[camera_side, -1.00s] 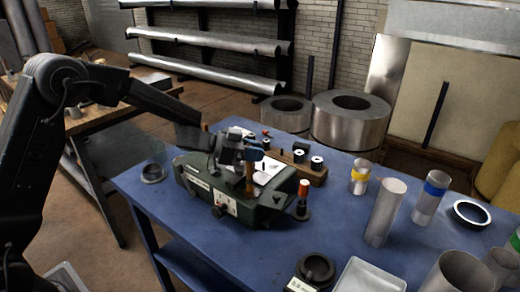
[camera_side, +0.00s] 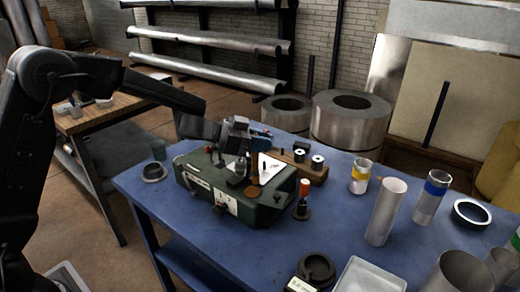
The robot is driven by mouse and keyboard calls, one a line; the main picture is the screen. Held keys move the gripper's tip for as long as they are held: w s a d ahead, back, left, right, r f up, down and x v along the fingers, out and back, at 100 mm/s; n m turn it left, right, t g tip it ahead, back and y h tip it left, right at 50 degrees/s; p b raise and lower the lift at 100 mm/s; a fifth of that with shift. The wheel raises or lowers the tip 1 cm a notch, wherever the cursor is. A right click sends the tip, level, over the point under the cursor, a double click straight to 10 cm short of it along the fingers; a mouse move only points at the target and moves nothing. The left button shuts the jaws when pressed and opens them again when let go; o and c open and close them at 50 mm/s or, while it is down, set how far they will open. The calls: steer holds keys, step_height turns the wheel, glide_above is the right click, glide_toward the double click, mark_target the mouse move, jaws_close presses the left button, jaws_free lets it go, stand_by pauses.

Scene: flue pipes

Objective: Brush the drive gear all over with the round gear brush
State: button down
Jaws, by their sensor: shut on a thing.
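The green machine (camera_side: 215,187) stands on the blue bench. A small brown round part (camera_side: 252,191) on its top looks like the drive gear; its teeth are too small to make out. My gripper (camera_side: 240,158) is over the machine top, just left of and above that part. It is shut on a small dark thing (camera_side: 237,174), which seems to be the round gear brush pointing down. The gripper hides much of the brush. I cannot tell whether the brush touches the gear.
A red-topped tool (camera_side: 303,192) stands upright at the machine's right end. A wooden block with small cylinders (camera_side: 310,172) lies behind it. Pipe pieces (camera_side: 385,212), a white tray (camera_side: 368,277) and a dark ring (camera_side: 317,268) stand to the right.

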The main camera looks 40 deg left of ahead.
steer(key=shift+r, duration=2.25)
